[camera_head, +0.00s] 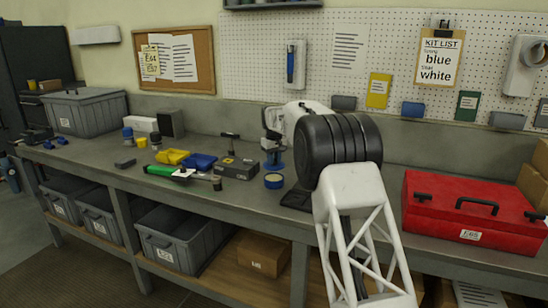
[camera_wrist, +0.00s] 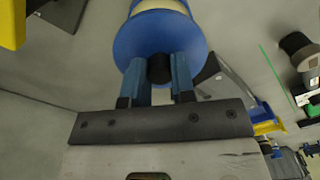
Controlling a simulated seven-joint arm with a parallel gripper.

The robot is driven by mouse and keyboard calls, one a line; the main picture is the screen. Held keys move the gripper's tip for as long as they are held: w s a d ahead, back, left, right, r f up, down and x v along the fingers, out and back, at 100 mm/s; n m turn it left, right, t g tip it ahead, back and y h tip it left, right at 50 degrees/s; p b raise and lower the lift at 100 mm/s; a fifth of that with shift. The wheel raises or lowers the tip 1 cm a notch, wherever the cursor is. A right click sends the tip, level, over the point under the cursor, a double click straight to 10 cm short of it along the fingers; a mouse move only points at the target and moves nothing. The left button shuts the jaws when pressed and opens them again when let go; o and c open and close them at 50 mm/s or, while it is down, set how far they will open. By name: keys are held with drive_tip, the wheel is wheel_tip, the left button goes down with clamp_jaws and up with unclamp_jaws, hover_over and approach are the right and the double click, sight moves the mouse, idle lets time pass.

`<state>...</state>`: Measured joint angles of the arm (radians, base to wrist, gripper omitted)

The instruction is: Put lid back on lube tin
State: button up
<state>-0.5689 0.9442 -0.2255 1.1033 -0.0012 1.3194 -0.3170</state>
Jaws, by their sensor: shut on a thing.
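The blue lid, a round disc with a dark knob, shows in the wrist view (camera_wrist: 160,38). My gripper (camera_wrist: 158,72) is shut on the knob, one blue finger on each side. In the head view my gripper (camera_head: 273,145) is over the bench, left of my black wrist, with something blue just below it. In the wrist view a blue rim with a cream centre (camera_wrist: 158,5), likely the tin, shows beyond the lid, partly cut off.
A grey box (camera_head: 238,168) stands left of the tin. A dark flat item (camera_head: 297,198) lies right of it, partly behind my arm. Yellow (camera_head: 172,156) and blue (camera_head: 200,161) bins and a green-handled tool (camera_head: 165,171) are further left. A red toolbox (camera_head: 470,212) stands at right.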

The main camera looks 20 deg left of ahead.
drive_tip(key=shift+f, duration=2.2)
drive_tip(key=shift+f, duration=0.25)
idle(1.1)
idle(0.4)
drive_tip(key=o, duration=1.5)
drive_tip(key=shift+c, duration=0.2)
drive_tip(key=shift+r, duration=0.2)
drive_tip(key=shift+r, duration=3.3)
